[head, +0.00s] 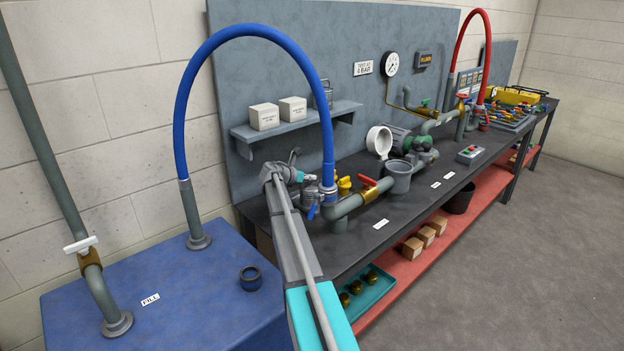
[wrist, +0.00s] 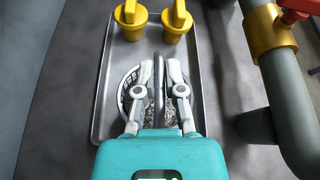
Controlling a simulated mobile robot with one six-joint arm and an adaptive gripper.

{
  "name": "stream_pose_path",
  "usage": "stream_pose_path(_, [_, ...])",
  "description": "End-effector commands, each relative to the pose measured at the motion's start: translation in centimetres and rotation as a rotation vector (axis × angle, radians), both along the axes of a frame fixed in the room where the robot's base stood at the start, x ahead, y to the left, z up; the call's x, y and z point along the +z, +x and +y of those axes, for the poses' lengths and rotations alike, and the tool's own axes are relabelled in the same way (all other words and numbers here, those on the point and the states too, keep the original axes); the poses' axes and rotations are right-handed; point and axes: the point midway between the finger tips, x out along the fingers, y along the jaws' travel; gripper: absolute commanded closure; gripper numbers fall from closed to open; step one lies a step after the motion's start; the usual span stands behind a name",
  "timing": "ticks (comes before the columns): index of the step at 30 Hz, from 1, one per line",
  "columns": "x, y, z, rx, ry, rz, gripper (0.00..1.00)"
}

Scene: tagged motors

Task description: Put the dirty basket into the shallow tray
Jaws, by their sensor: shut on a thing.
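The basket (wrist: 127,92) is round, with a pale rim, mesh sides and speckled grey grime inside. My gripper (wrist: 159,68) is shut on its upright bar handle in the wrist view. The basket appears within the outline of the shallow grey metal tray (wrist: 150,48). I cannot tell whether it touches the tray floor. My jaws and teal gripper body hide part of the basket. In the head view my gripper (head: 307,178) is over the near end of the dark bench, where the basket and tray are mostly hidden.
Two yellow-handled parts (wrist: 130,18) (wrist: 175,20) stand at the tray's far end. A grey pipe (wrist: 283,100) with a brass collar and red lever runs close on the right. In the head view a blue hose (head: 326,130) arches beside my gripper.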

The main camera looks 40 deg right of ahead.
Motion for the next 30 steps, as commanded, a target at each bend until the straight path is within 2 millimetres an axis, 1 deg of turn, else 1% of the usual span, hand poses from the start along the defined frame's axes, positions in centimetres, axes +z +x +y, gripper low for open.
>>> stream_pose_path(5, [-0.2, 0.0, 0.0, 0.001, -0.001, 0.001, 1.0])
stream_pose_path(6, [-0.2, 0.0, 0.0, 0.0, 0.0, 0.0, 0.84])
stream_pose_path(11, [-0.1, 0.0, 0.0, 0.001, 0.0, 0.0, 0.54])
stream_pose_path(26, [0.1, 0.0, 0.1, 0.001, 0.0, 0.0, 0.53])
stream_pose_path(30, [0.6, 0.0, 1.0, 0.001, 0.0, 0.001, 0.53])
